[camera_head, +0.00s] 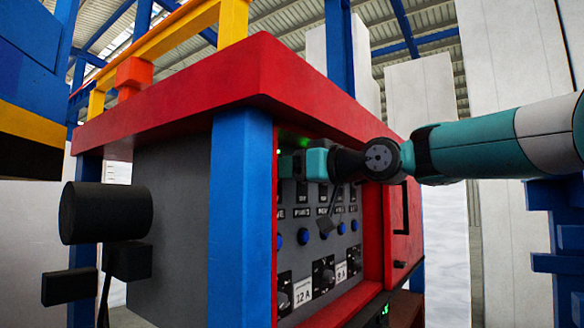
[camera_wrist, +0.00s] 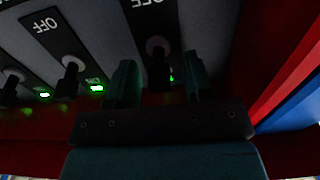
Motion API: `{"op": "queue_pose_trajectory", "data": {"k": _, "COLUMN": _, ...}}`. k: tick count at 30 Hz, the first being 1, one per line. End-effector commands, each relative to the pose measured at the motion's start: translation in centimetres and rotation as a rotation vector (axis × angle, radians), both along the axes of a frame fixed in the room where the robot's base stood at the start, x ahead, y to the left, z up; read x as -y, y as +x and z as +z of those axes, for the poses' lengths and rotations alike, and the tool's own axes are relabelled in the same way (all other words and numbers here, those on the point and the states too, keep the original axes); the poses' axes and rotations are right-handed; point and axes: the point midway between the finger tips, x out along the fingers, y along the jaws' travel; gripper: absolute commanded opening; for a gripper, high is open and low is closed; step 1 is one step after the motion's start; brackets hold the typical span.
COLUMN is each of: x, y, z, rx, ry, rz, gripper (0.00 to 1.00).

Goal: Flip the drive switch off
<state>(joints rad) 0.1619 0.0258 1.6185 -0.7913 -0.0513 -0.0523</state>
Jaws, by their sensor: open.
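The panel's toggle switches show in the wrist view as a row of black plates, each with an OFF label and a small round-tipped lever. One switch (camera_wrist: 157,47) lies between the two fingertips of my gripper (camera_wrist: 158,82), with a green light glowing beside it. I cannot read which switch is the drive one. My gripper also shows in the head view (camera_head: 303,164), at the top of the panel face under the red hood. It is open, with its fingers on either side of that lever; contact cannot be told. In the head view my gripper and arm hide the upper switches.
Two more switches, one nearer (camera_wrist: 72,63) and one farther (camera_wrist: 12,76), stand to the left, with green ON lights. A red wall (camera_wrist: 285,65) is close on the right. Below the switches are blue buttons (camera_head: 303,236) and dials (camera_head: 324,272). The red hood (camera_head: 262,75) overhangs the panel.

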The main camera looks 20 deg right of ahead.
Motion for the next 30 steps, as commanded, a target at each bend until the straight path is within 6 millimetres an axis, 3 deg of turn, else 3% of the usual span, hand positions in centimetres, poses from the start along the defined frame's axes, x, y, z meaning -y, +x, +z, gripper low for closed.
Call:
{"op": "queue_pose_trajectory", "data": {"k": 2, "x": 0.0, "y": 0.0, "z": 0.0, "rx": 0.0, "ry": 0.0, "rz": 0.0, "gripper": 0.45}}
{"op": "queue_pose_trajectory", "data": {"k": 8, "x": 0.0, "y": 0.0, "z": 0.0, "rx": 0.0, "ry": 0.0, "rz": 0.0, "gripper": 0.0}}
{"op": "queue_pose_trajectory", "data": {"k": 30, "x": 0.1, "y": -0.1, "z": -2.0, "rx": 0.225, "ry": 0.161, "rz": -0.001, "gripper": 0.0}}
